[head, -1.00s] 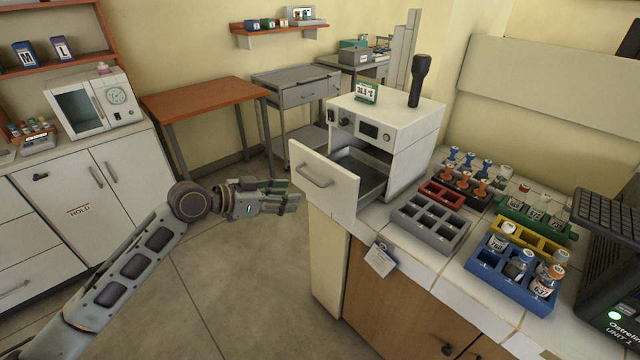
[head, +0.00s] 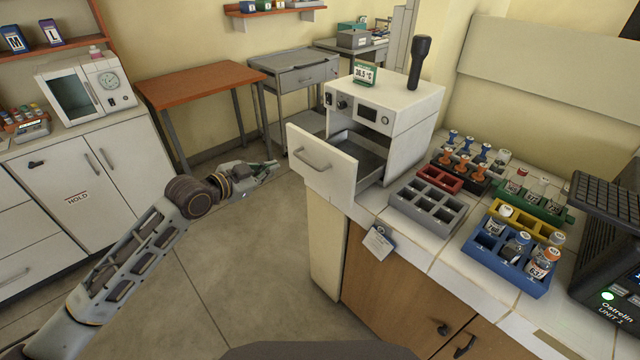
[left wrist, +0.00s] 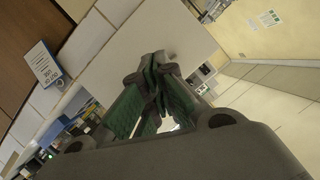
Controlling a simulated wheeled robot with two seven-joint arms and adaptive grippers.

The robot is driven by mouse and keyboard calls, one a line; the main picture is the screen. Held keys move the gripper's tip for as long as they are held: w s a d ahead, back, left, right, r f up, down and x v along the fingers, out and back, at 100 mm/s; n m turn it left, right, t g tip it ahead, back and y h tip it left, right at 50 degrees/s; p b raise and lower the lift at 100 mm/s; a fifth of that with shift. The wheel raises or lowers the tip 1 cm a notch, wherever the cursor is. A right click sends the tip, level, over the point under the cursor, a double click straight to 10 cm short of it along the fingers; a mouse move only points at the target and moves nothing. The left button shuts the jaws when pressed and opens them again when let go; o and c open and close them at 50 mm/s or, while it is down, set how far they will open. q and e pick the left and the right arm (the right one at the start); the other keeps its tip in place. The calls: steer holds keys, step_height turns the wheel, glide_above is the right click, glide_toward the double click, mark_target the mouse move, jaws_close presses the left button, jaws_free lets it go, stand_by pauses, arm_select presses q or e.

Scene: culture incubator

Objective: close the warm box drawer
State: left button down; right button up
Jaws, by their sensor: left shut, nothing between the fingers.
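The warm box (head: 408,101) is a white cabinet on the tiled counter in the head view. Its drawer (head: 321,164) is pulled out to the left, with the grey inside showing behind the white front and its bar handle (head: 312,160). My left gripper (head: 272,168) is shut and empty, a little left of the drawer front and apart from it. In the left wrist view the green-padded fingers (left wrist: 155,100) are together, with a pale flat panel beyond them. My right gripper is not in view.
A grey rack (head: 427,205), a red rack (head: 440,179) and a blue rack with vials (head: 505,265) stand on the counter right of the drawer. A dark handle-like tool (head: 419,60) stands on the warm box. Open floor lies left of the counter.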

arm_select(q)
steer(key=w+a+r+m+t+y, duration=0.2)
steer(key=a+m+t, duration=0.2)
steer(key=m+t, duration=0.15)
steer(key=s+d+f+m+g+h+b, duration=0.1)
steer(key=s+d+f+m+g+h, duration=0.1)
steer(key=m, duration=1.1)
steer(key=s+d+f+m+g+h, duration=0.3)
steer(key=s+d+f+m+h, duration=0.1)
steer(key=m, duration=1)
steer(key=s+d+f, duration=0.1)
steer(key=s+f, duration=0.1)
steer(key=s, duration=0.1)
steer(key=shift+d+f+h+b, duration=0.35)
steer(key=shift+d+h+b, duration=0.05)
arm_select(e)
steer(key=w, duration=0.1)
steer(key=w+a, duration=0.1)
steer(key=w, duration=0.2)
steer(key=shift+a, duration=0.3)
